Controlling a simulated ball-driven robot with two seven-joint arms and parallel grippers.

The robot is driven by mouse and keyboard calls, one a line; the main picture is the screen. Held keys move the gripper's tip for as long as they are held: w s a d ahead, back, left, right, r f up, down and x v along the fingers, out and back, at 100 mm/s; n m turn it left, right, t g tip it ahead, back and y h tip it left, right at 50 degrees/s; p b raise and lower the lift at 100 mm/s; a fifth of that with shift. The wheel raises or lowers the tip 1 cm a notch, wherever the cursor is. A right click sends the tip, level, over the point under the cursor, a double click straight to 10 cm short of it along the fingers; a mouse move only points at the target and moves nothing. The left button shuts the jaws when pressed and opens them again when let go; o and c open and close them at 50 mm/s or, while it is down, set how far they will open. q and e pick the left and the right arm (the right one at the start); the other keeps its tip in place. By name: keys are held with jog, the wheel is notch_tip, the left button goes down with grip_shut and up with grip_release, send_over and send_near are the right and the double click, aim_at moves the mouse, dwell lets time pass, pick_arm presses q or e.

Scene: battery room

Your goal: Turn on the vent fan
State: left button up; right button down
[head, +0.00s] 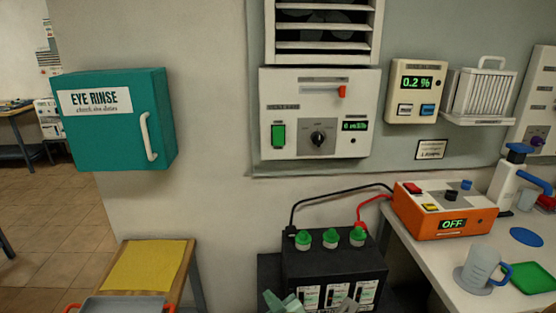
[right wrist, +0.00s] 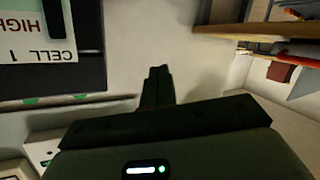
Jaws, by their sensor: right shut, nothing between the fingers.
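The vent fan's white control panel (head: 318,112) is on the wall at upper centre in the head view, below the louvred vent (head: 322,30). It has a green button (head: 278,135), a black rotary knob (head: 318,138), a red slider handle (head: 342,91) at the right of its slot, and a small display (head: 355,125) that seems to read 0. My right gripper (head: 282,302) is low at the bottom edge, in front of the battery and well below the panel. Its fingers are together and empty in the right wrist view (right wrist: 158,75). My left gripper is not visible.
A black battery (head: 335,262) with green caps stands below the panel. An orange charger (head: 445,210) reading OFF sits on the right bench. A teal eye rinse box (head: 115,118) hangs left. A wooden table with a yellow cloth (head: 155,265) stands lower left. The wall below the panel is free.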

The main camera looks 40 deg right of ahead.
jog(key=w+d+r+m+t+h+b, duration=0.1)
jog(key=w+d+r+m+t+h, duration=0.1)
jog(key=r, duration=0.7)
jog(key=w+d+r+m+t+h+b, duration=0.1)
jog(key=w+d+r+m+t+h, duration=0.1)
jog(key=r, duration=0.8)
jog(key=w+d+r+m+t+h+b, duration=0.1)
jog(key=w+d+r+m+t+h, duration=0.2)
jog(key=r, duration=0.6)
jog(key=d+m+h, duration=0.1)
jog(key=d+h, duration=0.1)
jog(key=h, duration=0.1)
jog(key=shift+w+d+r+h, duration=0.25)
jog(key=shift+w+h, duration=0.15)
